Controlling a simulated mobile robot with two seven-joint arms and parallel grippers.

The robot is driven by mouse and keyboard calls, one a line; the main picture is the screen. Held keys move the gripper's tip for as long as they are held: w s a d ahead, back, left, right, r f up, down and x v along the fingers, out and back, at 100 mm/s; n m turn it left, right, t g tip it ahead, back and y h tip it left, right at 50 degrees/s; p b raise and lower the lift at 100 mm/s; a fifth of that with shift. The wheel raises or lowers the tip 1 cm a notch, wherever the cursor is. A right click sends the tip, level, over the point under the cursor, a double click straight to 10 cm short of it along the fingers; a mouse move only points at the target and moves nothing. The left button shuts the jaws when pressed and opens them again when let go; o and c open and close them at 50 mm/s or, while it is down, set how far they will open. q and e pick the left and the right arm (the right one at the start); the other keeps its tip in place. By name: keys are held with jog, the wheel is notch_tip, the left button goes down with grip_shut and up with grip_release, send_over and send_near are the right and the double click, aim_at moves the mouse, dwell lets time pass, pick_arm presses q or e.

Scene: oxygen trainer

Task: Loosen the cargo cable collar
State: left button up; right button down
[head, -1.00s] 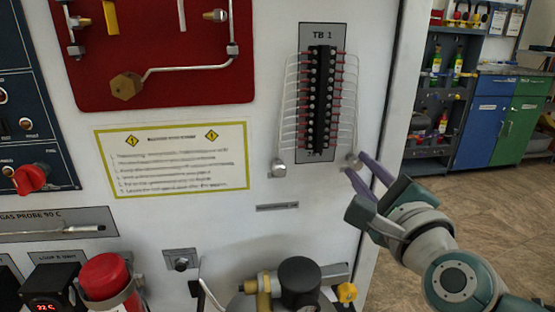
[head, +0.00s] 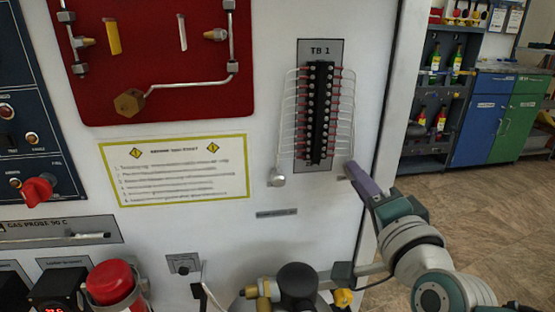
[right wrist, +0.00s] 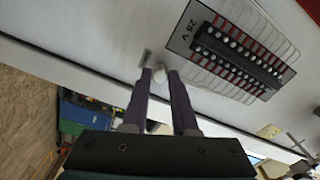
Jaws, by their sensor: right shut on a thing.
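The terminal block panel TB 1 (head: 317,165) is on the white wall, with white wires fanning out on both sides to two cable collars. The left silver collar (head: 277,177) is in plain view at the lower left. The right collar is hidden behind my right gripper (head: 357,176) in the head view. In the right wrist view, this pale round collar (right wrist: 157,72) shows between the purple fingertips, which are shut on it. I cannot tell from any readable label which collar is the cargo one. My left gripper is not in view.
A yellow-edged notice (head: 180,168) and a red tool board (head: 170,100) are on the wall to the left. Below are a black round knob (head: 298,283) and a red-capped part (head: 110,282). The panel's edge is just right of my gripper, with open floor (head: 460,220) beyond.

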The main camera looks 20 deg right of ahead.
jog(key=n+p, duration=0.2)
jog(key=n, duration=0.8)
jog(key=shift+r, duration=0.1)
jog(key=shift+n, duration=0.5)
jog(key=c, duration=0.7)
grip_release()
jog(key=shift+s, duration=0.1)
